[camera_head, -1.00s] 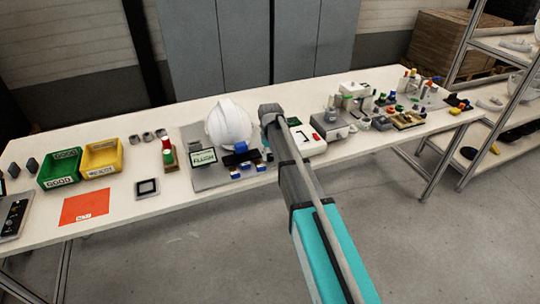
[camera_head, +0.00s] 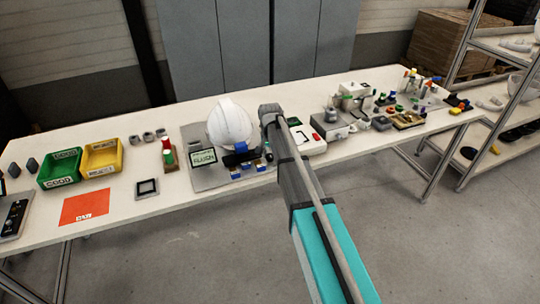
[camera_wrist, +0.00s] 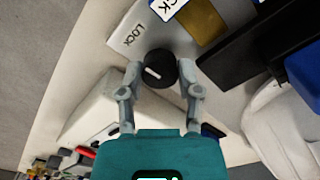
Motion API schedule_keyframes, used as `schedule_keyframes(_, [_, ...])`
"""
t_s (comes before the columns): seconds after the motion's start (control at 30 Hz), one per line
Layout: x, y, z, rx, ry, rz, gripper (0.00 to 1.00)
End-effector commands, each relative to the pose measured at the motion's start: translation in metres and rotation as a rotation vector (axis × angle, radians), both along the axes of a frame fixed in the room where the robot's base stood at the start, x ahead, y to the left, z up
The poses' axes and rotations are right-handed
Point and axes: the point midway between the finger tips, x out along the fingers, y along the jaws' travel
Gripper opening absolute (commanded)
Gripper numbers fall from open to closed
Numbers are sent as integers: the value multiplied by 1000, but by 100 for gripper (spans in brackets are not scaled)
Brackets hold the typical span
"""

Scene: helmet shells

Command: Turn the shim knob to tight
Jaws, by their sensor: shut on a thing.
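A black round knob (camera_wrist: 158,69) with a white pointer line sits on a grey plate (camera_wrist: 140,30) in the wrist view. The word LOCK is printed on the plate beside it; I read no "tight" mark. My gripper (camera_wrist: 160,75) has one finger on each side of the knob and is shut on it. The pointer slants slightly from upper left to lower right. In the head view my arm hides the knob and the fingertips. A white helmet shell (camera_head: 229,122) stands on the fixture plate (camera_head: 207,178), left of my arm; it also shows in the wrist view (camera_wrist: 280,130).
A white box (camera_wrist: 95,112) is near the left finger. Green (camera_head: 60,168) and yellow (camera_head: 102,158) bins stand at the table's left.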

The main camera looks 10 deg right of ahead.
Motion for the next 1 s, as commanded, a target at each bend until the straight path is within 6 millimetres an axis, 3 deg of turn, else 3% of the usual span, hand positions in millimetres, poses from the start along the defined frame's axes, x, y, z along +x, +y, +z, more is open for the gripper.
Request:
schedule_keyframes(0.57, [0,0,0,0,0,-54,0])
schedule_keyframes(0.6, [0,0,0,0,0,-54,47])
schedule_keyframes(0.67, [0,0,0,0,0,-53,58])
schedule_keyframes(1.0, [0,0,0,0,0,-51,59])
